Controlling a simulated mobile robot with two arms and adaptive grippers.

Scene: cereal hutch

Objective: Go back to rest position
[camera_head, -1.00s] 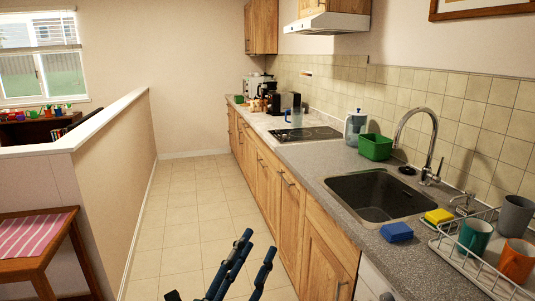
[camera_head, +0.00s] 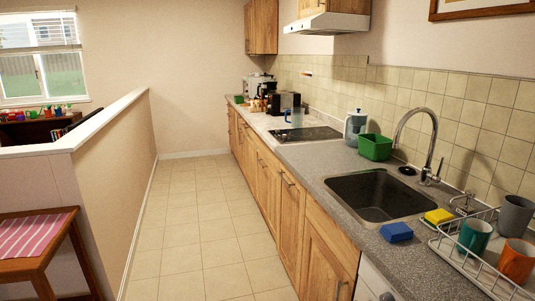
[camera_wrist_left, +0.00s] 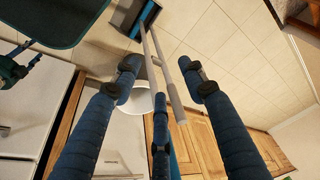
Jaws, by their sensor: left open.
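My left gripper (camera_wrist_left: 160,80) shows only in the left wrist view. Its dark blue fingers are spread apart with nothing held between them. Beyond the fingers are light grey poles (camera_wrist_left: 165,75), a dark pan-like thing with a blue edge (camera_wrist_left: 135,18) and part of a white round thing (camera_wrist_left: 138,103); the fingers partly hide these. In the head view neither of my grippers shows. My right gripper is in neither view.
The counter on the right holds a sink (camera_head: 375,196), blue sponge (camera_head: 396,232), yellow sponge (camera_head: 438,216), green container (camera_head: 375,147) and dish rack (camera_head: 470,262) with several cups. A half wall (camera_head: 110,170) and table (camera_head: 35,240) stand left. The tiled floor (camera_head: 195,220) between is clear.

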